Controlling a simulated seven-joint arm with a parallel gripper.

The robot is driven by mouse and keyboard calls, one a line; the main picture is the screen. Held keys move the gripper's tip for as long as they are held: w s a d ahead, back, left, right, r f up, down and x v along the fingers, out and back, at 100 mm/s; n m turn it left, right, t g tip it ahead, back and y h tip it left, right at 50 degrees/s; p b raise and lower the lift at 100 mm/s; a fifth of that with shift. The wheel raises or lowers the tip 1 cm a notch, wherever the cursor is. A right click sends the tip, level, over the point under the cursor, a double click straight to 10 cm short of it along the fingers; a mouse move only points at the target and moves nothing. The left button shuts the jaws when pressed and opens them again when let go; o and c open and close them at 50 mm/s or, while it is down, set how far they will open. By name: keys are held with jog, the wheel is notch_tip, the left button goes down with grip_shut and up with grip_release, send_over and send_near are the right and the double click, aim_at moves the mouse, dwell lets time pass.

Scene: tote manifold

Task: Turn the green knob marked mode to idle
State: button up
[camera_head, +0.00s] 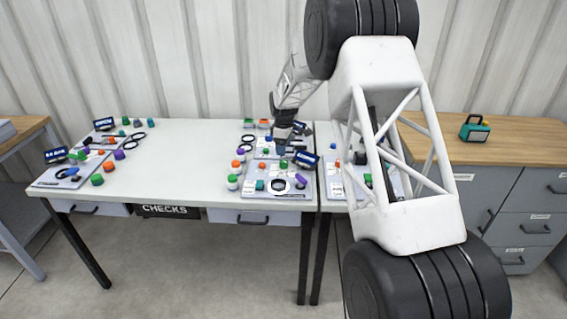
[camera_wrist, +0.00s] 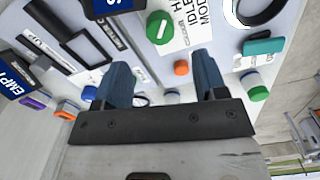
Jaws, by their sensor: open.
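The green knob (camera_wrist: 159,27) sits on a pale panel in the wrist view, beside a printed label (camera_wrist: 190,24) that reads MODE and IDLE among other words. A pale line crosses its face; I cannot tell which word it points to. My gripper (camera_wrist: 164,75) is open, its two blue-grey fingers apart with nothing held between them. The knob lies beyond the fingertips, apart from them. In the head view my gripper (camera_head: 283,148) hangs over the panels at the right part of the white table, and I cannot make out the knob there.
An orange button (camera_wrist: 181,68) is close to the fingertips. A teal block (camera_wrist: 263,46), a white-and-black ring (camera_wrist: 243,14) and a green-capped container (camera_wrist: 256,88) are to the right. A blue display (camera_wrist: 112,5) is left of the knob. The white table's middle (camera_head: 185,165) is clear.

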aim_at(284, 161)
jog(key=shift+f, duration=3.9)
jog(key=c, duration=0.9)
